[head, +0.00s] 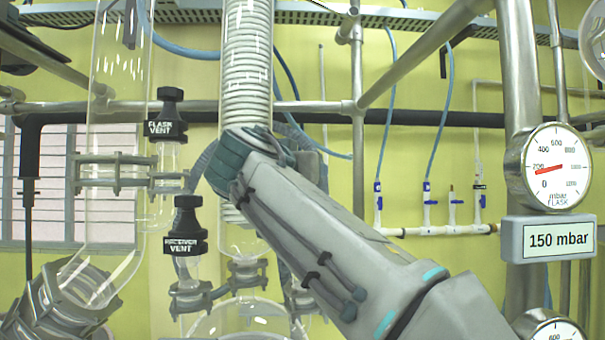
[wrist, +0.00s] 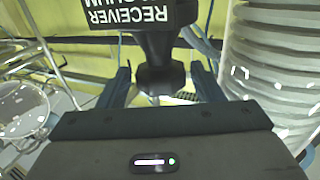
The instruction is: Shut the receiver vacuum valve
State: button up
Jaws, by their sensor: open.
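The receiver vacuum valve (wrist: 160,72) is a black valve whose label reads RECEIVER VACUUM, upside down in the wrist view. Its knob lies between the two fingers of my gripper (wrist: 160,82), one finger on each side. The fingers are open, with a visible gap on both sides of the knob. In the head view my arm covers the gripper and this valve.
The black receiver vent valve (head: 187,232) and flask vent valve (head: 167,118) stand left of my arm. The ribbed coil column (head: 248,70) is close by, and shows right of my gripper in the wrist view (wrist: 270,65). A gauge (head: 550,168) sits above a 150 mbar display (head: 558,240).

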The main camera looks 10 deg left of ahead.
jog(key=s+a+b, duration=0.1)
jog(key=s, duration=0.5)
jog(key=shift+s, duration=0.35)
